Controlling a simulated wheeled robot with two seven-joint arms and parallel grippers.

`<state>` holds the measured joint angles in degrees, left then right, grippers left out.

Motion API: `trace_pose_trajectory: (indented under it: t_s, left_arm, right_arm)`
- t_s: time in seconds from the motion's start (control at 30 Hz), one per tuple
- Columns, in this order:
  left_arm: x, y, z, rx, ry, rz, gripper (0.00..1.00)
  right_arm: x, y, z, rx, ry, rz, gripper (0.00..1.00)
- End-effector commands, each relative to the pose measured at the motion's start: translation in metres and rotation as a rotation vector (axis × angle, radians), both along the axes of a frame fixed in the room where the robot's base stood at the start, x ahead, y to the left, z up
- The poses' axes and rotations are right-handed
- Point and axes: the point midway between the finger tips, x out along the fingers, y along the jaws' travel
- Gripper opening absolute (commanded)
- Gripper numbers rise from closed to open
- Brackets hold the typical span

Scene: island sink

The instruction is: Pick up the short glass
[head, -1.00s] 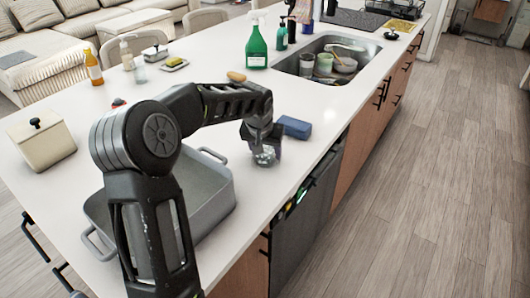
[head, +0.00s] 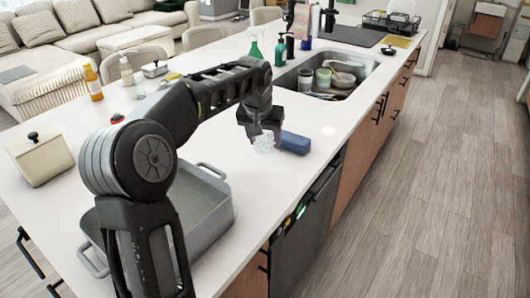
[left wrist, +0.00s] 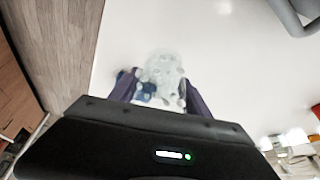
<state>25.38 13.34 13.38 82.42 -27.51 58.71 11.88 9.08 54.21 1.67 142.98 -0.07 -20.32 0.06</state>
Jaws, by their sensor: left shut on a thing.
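The short glass (head: 264,142) is clear and faceted. It is between the fingers of my left gripper (head: 263,136), above the white counter just left of the blue sponge-like block. The left wrist view also shows the glass (left wrist: 163,78) between the two dark fingers of the left gripper (left wrist: 160,92), which are shut on it. Whether the glass touches the counter is hard to tell. My right gripper is in neither view.
A blue block (head: 294,143) lies close to the right of the glass. A grey roasting pan (head: 208,210) stands nearer on the counter (head: 330,125). The sink (head: 305,68) holds several dishes. A green spray bottle (head: 255,53) stands behind my arm.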

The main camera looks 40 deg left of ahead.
Motion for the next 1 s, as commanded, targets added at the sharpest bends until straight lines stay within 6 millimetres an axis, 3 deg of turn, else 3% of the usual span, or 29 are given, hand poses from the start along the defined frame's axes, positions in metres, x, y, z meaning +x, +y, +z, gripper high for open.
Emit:
trace_pose_trajectory:
  t_s: [0.73, 1.0]
  left_arm:
    - [0.000, 0.000, 0.007, 0.001, -0.001, -0.001, 0.08]
    - [0.002, -0.005, 0.040, 0.002, -0.001, -0.007, 0.08]
  right_arm:
    - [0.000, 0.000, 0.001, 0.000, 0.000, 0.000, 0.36]
    - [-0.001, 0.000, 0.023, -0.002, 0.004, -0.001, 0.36]
